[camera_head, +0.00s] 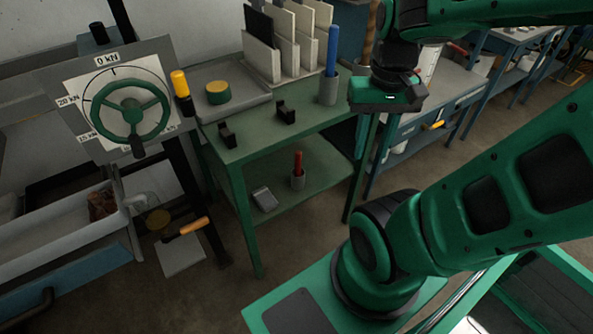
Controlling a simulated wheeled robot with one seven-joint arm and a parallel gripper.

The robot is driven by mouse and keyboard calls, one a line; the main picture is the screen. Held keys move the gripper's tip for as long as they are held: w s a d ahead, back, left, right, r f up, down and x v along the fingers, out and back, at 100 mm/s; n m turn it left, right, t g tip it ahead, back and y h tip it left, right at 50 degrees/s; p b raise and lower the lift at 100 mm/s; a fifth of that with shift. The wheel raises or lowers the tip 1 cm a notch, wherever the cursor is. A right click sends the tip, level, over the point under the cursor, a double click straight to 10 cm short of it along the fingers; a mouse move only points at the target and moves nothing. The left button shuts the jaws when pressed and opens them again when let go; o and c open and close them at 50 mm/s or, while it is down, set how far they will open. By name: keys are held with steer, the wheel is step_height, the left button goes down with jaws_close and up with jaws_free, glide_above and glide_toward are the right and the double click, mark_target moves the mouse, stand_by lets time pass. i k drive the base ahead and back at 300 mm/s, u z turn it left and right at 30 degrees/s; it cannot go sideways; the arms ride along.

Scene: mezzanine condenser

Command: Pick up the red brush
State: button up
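A red upright object (298,161), which looks like the red brush's handle, stands in a small grey cup (298,181) on the lower shelf of the green table. Its lower end is hidden in the cup. My gripper (388,98) is at the upper right, in front of the table's right end, higher in the picture than the red object and apart from it. Its fingers cannot be made out, so I cannot tell whether it is open or shut. I see nothing held in it.
The green table's top (255,135) overhangs the lower shelf (325,180). On top are a blue stick in a grey cup (328,92), black brackets (285,113), a tray (245,103) and a rack of panels (285,45). A grey block (264,199) lies on the shelf.

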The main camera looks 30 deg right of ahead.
mark_target(298, 153)
steer(key=z, duration=1.45)
steer(key=k, duration=1.35)
steer(key=u, duration=1.3)
steer(key=i, duration=1)
